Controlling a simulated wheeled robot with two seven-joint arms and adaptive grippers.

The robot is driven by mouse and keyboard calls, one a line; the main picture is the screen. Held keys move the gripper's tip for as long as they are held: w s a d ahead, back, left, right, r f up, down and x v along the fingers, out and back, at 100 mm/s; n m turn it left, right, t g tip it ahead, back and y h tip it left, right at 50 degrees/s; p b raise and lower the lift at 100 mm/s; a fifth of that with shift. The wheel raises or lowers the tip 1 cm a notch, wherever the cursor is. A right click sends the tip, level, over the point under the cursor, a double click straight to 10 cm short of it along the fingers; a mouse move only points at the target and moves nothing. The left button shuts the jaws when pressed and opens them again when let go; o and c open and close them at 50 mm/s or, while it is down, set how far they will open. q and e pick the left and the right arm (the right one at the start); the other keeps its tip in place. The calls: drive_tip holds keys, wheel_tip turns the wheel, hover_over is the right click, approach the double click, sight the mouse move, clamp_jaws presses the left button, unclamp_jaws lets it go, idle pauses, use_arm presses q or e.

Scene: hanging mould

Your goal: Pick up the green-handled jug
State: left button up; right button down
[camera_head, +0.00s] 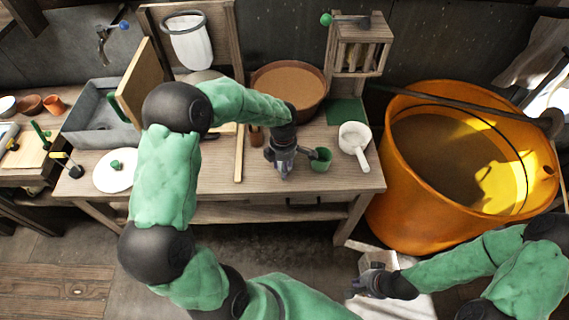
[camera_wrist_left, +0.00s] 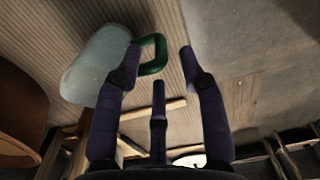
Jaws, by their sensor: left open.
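The green-handled jug (camera_head: 321,161) stands near the front edge of the wooden table, just right of my left gripper (camera_head: 283,168). In the left wrist view the jug is a pale grey-blue cylinder (camera_wrist_left: 97,66) with a square green handle (camera_wrist_left: 160,47). My left gripper (camera_wrist_left: 159,62) is open there, and the handle shows between its spread fingertips. I cannot tell whether any finger touches it. My right gripper (camera_head: 360,287) is low at the right, in front of the table and away from the jug; its finger opening is unclear.
A white long-handled pan (camera_head: 354,141) sits close right of the jug. A brown bowl (camera_head: 303,82) and a wooden rack (camera_head: 358,48) stand behind. A wooden strip (camera_head: 239,155) lies left of my gripper. A big orange tub (camera_head: 395,190) stands right of the table.

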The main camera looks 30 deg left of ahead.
use_arm(q)
wheel_tip(320, 180, down, 5)
drive_tip(key=shift+r+b, duration=0.1)
drive_tip(key=shift+b, duration=0.5)
clamp_jaws()
